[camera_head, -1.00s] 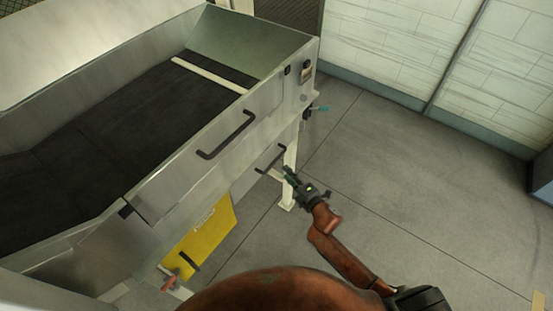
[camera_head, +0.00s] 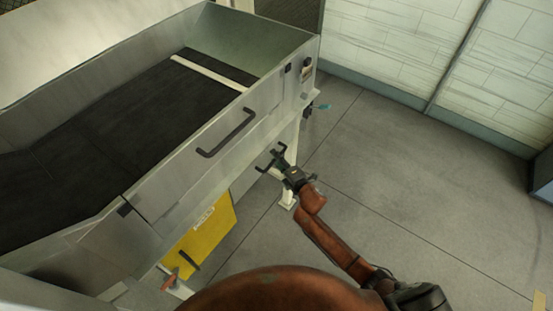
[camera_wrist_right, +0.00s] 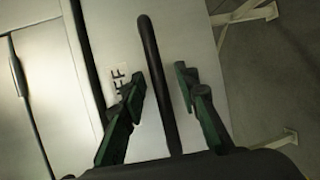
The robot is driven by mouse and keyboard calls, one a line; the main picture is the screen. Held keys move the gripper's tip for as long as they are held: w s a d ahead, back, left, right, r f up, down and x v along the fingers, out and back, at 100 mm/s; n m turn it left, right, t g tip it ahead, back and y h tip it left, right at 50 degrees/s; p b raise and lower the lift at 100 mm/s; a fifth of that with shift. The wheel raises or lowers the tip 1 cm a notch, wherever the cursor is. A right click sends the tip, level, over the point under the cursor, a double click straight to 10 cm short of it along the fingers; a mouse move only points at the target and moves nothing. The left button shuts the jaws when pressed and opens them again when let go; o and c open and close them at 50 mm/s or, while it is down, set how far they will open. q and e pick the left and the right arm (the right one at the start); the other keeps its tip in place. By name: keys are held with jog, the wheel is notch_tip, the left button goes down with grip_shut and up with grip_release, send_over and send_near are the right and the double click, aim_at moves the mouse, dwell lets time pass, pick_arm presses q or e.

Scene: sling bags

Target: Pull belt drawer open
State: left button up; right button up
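The lower drawer under the belt machine has a dark bar handle, seen close up in the right wrist view (camera_wrist_right: 154,75). The pale drawer front (camera_wrist_right: 118,45) behind it carries dark lettering. My right gripper (camera_head: 274,158) is at this handle in the head view. In the wrist view its two green-and-black fingers (camera_wrist_right: 160,92) are open, one on each side of the bar, with visible gaps. In the head view the fingers and handle overlap, so contact is hard to tell. The drawer looks shut. My left gripper is not in view.
A longer dark handle (camera_head: 227,134) sits on the machine's upper side panel, above my right gripper. A machine leg (camera_head: 290,165) stands close beside the gripper. A yellow panel (camera_head: 205,235) is lower left. The grey floor (camera_head: 400,180) to the right is clear.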

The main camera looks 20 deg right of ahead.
jog(key=shift+c, duration=0.6)
grip_shut()
